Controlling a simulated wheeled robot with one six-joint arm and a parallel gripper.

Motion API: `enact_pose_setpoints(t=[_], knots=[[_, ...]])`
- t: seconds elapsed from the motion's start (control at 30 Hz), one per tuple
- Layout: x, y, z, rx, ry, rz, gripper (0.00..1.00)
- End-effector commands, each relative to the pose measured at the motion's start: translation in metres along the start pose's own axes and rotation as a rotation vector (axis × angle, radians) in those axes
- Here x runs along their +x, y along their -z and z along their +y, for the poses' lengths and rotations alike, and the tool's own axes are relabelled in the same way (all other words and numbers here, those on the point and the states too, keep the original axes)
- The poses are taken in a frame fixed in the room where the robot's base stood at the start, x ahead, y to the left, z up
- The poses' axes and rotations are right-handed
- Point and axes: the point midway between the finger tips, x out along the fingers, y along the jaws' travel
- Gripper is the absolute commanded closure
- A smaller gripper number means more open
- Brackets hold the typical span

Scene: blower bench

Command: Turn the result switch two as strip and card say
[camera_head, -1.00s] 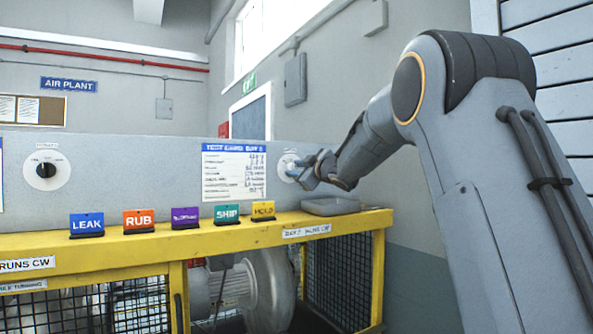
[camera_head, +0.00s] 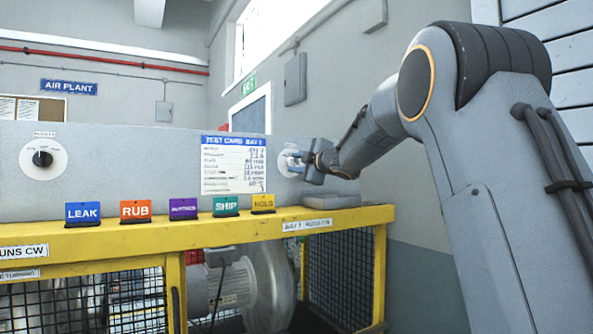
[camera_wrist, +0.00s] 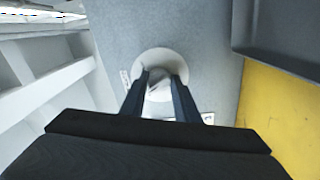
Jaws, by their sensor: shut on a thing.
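The result switch (camera_head: 285,163) is a white round dial on the grey panel, right of the test card; my gripper hides most of it. In the wrist view its white dial (camera_wrist: 161,63) shows behind and between the fingers. My gripper (camera_head: 298,165) is at the dial, its two dark fingers (camera_wrist: 160,92) shut on the knob. The knob is mostly hidden, so its pointer cannot be read. The test card (camera_head: 234,165) has a blue header reading TEST CARD BAY 2 and handwritten lines too small to read. A strip (camera_head: 307,225) on the yellow rail's front is blurred.
Coloured tags LEAK (camera_head: 84,213), RUB (camera_head: 136,211), a purple one (camera_head: 183,209), SHIP (camera_head: 226,206) and HOLD (camera_head: 263,204) stand on the yellow ledge. Another dial (camera_head: 43,160) is at left.

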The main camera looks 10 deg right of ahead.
Motion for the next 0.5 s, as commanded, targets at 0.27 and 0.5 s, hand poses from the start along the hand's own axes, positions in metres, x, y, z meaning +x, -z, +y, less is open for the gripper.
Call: enact_pose_setpoints(t=[0.27, 0.5], knots=[[0.0003, -0.0004, -0.0015, -0.191, 0.0, 0.0, 0.94], [0.0003, -0.0001, -0.0011, -0.287, 0.001, 0.001, 0.94]])
